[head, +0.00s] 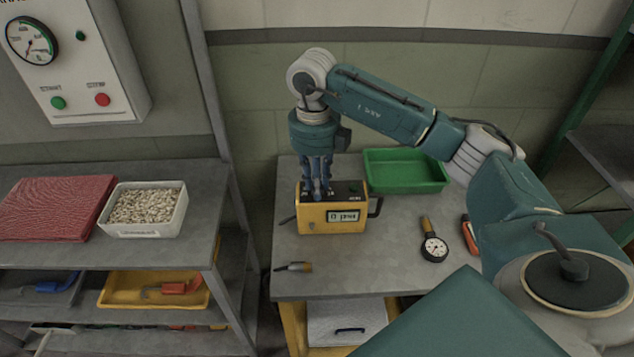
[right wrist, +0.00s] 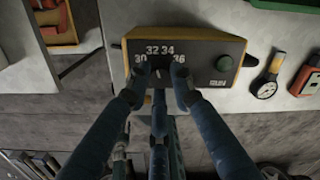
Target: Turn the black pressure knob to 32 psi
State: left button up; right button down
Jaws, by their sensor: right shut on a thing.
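The yellow inflator box (head: 333,218) stands on the grey bench, with a small display (head: 343,215) on its front that seems to show a 0. My right gripper (head: 318,190) reaches down onto the box's dark top. In the right wrist view, the box's top panel (right wrist: 205,58) carries the numbers 30, 32, 34 and 36 in an arc. The right gripper (right wrist: 159,86) is shut on the black pressure knob (right wrist: 160,70) below these numbers. The fingers partly cover the knob, and I cannot clearly read its pointer. My left gripper is not in view.
A green button (right wrist: 224,63) sits right of the knob. On the bench are a green tray (head: 405,187) behind the box, a pressure gauge (head: 434,248) to the right and a small brush-like tool (head: 294,267) in front. The bench's front middle is clear.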

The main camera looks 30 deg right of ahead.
jog(key=shift+r, duration=0.1)
jog(key=c, duration=1.5)
grip_release()
jog(key=shift+r, duration=0.35)
jog(key=r, duration=1.1)
jog(key=shift+a+r, duration=0.15)
jog(key=shift+a, duration=0.05)
jog(key=shift+s, duration=0.1)
